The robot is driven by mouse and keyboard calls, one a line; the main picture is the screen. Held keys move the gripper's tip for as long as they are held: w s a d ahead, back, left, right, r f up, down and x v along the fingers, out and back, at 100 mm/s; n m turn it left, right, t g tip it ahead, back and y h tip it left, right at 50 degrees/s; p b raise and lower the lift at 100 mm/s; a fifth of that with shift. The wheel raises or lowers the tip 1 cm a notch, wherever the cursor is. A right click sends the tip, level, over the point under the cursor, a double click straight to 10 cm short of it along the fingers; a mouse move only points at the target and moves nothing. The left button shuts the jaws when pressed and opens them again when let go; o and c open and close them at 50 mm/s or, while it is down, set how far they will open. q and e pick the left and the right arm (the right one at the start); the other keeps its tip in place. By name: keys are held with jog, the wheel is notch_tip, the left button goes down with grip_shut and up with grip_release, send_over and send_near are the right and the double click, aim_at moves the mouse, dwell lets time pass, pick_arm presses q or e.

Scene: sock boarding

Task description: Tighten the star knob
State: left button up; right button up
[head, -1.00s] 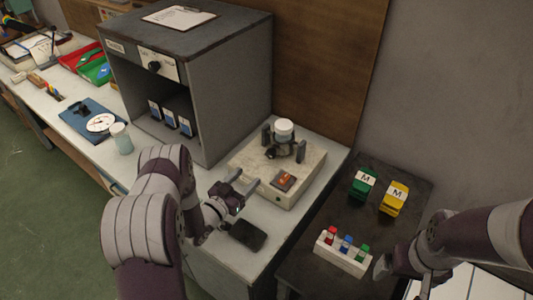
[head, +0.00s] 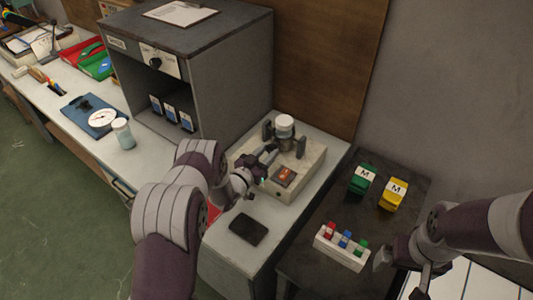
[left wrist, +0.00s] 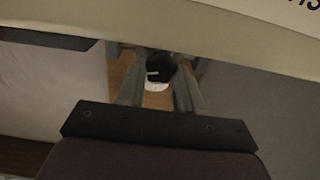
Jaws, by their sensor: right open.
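The star knob is a small black knob (left wrist: 160,68) in the left wrist view. It appears between the two fingers of my left gripper (left wrist: 160,88). In the head view that gripper (head: 268,154) is at the front of the pale box-shaped device (head: 304,176) and largely covers the knob. I cannot tell whether the fingers touch it. A white-capped part (head: 284,122) stands upright between two dark posts on the device. My right gripper (head: 402,272) is open at the lower right, away from the device.
A dark flat pad (head: 248,229) lies in front. A grey cabinet (head: 235,95) stands to the left. The dark side table holds a white rack (head: 342,248), a green block (head: 362,179) and a yellow block (head: 393,194).

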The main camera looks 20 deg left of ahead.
jog(key=shift+f, duration=0.15)
pick_arm(q)
jog(key=m+b, duration=0.3)
jog(key=m, duration=0.1)
jog(key=shift+f+b, duration=0.25)
jog(key=shift+b, duration=0.1)
jog(key=m+b, duration=0.3)
jog(key=m, duration=0.1)
jog(key=shift+d+b, duration=0.15)
jog(key=shift+b, duration=0.25)
jog(key=m+b, duration=0.6)
jog(key=shift+f, duration=0.2)
jog(key=shift+r+m+b, duration=0.15)
jog(key=shift+m+b, duration=1.5)
jog(key=shift+m, duration=0.05)
pick_arm(e)
jog(key=shift+f, duration=8.2)
pick_arm(q)
jog(key=o, duration=1)
jog(key=shift+r, duration=0.1)
